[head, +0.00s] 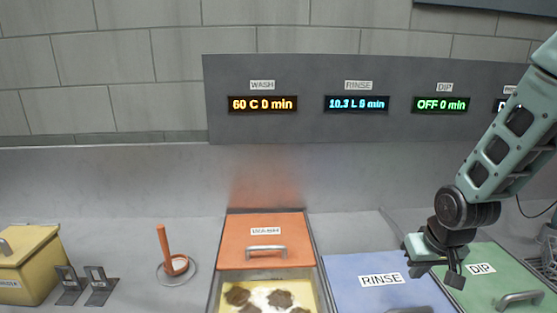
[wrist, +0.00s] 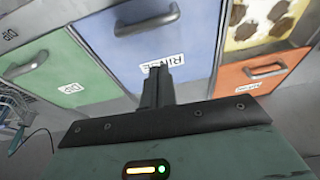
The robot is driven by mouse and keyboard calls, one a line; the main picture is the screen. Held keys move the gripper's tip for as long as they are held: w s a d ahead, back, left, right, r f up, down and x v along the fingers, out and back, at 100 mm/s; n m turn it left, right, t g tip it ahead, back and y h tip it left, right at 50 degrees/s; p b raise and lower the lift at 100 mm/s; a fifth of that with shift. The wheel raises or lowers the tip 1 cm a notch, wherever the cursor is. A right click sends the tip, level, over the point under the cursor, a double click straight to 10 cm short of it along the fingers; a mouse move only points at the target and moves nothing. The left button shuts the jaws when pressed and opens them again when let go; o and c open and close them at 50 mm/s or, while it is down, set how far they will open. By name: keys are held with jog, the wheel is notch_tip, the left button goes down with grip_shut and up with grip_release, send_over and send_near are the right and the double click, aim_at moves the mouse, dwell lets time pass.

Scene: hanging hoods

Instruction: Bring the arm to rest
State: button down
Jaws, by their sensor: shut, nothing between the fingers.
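My arm comes in from the upper right in the head view, and my gripper (head: 455,278) points down above the blue lid marked RINSE (head: 345,284) and the green lid marked DIP (head: 482,262). In the wrist view my gripper (wrist: 158,72) shows its fingers together with nothing between them. Its tips overlap the RINSE label on the blue lid (wrist: 190,40). The fingers appear to be above the lids, but I cannot tell the exact gap.
An orange lid (head: 264,232) lies behind an open bay with brown-patched yellow contents (head: 268,296). A yellow box (head: 28,262), metal stands (head: 98,284) and an orange upright handle (head: 164,250) stand left. A grey display panel (head: 310,128) spans the back wall.

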jog(key=s+a+r+n+g, duration=0.1)
jog(key=s+a+r+n, duration=0.15)
jog(key=a, duration=0.35)
jog(key=s+a+r+n, duration=0.1)
jog(key=s+a, duration=0.3)
jog(key=a, duration=0.1)
jog(key=s+a+r+n+g, duration=0.1)
jog(key=s+a, duration=0.3)
jog(key=s, duration=0.4)
jog(key=s+a+r+n+g+b, duration=0.1)
jog(key=s+a+r+n, duration=0.2)
jog(key=s, duration=0.5)
jog(key=shift+a+n, duration=0.35)
jog(key=shift+a, duration=0.1)
jog(key=shift+w, duration=0.15)
